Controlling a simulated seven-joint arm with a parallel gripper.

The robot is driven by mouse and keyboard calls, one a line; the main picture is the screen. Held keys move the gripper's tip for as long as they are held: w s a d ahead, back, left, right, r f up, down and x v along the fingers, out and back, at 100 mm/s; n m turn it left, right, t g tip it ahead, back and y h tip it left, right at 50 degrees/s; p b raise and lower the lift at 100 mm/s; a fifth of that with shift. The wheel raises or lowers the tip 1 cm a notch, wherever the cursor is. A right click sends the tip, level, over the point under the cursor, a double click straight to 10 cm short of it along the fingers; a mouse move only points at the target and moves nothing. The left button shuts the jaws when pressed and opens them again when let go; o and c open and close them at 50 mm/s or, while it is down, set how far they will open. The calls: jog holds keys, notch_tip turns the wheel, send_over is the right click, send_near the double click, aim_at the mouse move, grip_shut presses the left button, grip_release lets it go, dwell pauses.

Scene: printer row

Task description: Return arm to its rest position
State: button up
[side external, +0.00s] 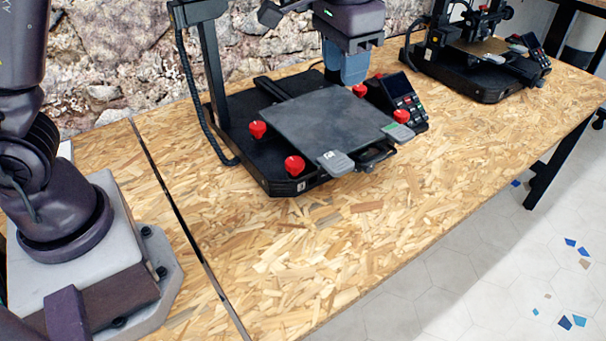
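My gripper (346,68) shows at the top centre, pointing down, with a dark purple hand above a blue-grey lower part. It hangs behind the bed of the near printer (275,190), close to its screen unit. I cannot tell whether the blue-grey part is only fingers or also something held, nor whether the fingers are apart. My arm's base and lower links stand at the left; the links between them and the hand are out of the frame.
The near printer has a flat grey plate (320,115), red knobs (294,165), an upright post (212,70) and a screen unit (400,98). A second printer (475,60) stands at the back right. A stone wall (120,50) runs behind. The wooden table's (400,220) front is clear.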

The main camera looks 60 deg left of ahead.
jog(key=s+a+r+t, duration=0.1)
jog(key=s+a, duration=0.1)
jog(key=s, duration=0.5)
jog(key=s+a+r+n+t, duration=0.1)
jog(key=s+a+r+t, duration=0.1)
jog(key=s, duration=0.5)
jog(key=s+a+r+t, duration=0.1)
jog(key=s+a, duration=0.3)
jog(key=s, duration=0.4)
jog(key=shift+r+n+t, duration=0.2)
jog(key=shift+n+t, duration=0.1)
jog(key=shift+t, duration=0.1)
jog(key=shift+o, duration=0.4)
jog(key=shift+a, duration=0.1)
